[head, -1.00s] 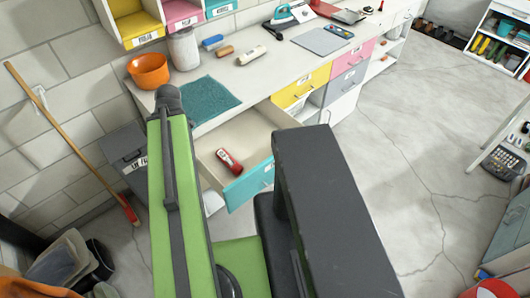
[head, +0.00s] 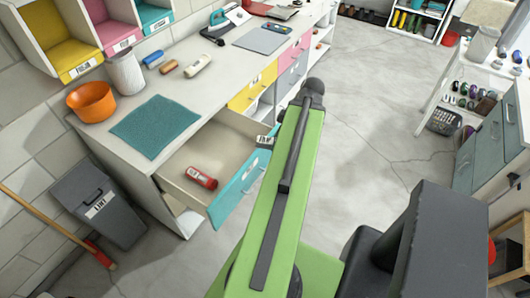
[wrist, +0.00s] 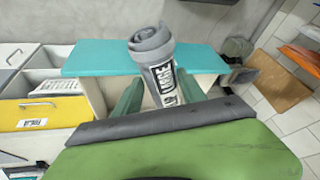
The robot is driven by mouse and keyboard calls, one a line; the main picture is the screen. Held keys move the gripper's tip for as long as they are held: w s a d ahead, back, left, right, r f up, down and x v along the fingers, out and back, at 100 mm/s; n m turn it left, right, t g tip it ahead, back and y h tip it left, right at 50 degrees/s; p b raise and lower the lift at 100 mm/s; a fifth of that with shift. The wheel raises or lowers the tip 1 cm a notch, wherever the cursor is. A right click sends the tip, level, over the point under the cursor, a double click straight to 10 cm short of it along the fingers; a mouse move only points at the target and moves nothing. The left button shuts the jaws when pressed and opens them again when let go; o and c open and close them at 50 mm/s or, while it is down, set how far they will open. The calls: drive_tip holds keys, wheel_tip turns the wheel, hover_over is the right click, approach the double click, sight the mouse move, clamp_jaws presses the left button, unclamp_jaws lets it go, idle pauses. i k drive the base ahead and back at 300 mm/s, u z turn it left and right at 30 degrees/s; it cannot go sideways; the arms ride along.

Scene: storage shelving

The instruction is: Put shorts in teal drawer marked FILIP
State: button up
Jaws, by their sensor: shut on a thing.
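A grey rolled bundle (wrist: 158,65), its white label reading LARGE, appears to be the shorts. My gripper (wrist: 162,92) is shut on it in the wrist view, a finger on each side. In the head view part of the bundle (head: 265,141) shows beside my green arm, near the far end of the drawer; the fingers are hidden there. The teal drawer (head: 240,190) is pulled open, with a red rolled item (head: 201,177) inside. Its front also shows in the wrist view (wrist: 100,58). The drawer's name tag is too small to read.
The counter above holds a teal mat (head: 155,128), an orange bowl (head: 91,101) and a white canister (head: 126,72). A yellow drawer (head: 253,90) is shut farther along. A grey bin (head: 105,210) stands left of the drawer. Open floor (head: 375,110) lies to the right.

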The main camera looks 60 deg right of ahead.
sight(229, 151)
drive_tip(key=z, duration=0.1)
drive_tip(key=k, duration=1.35)
drive_tip(key=u, duration=0.3)
drive_tip(key=i, duration=1.85)
drive_tip(key=z, duration=0.3)
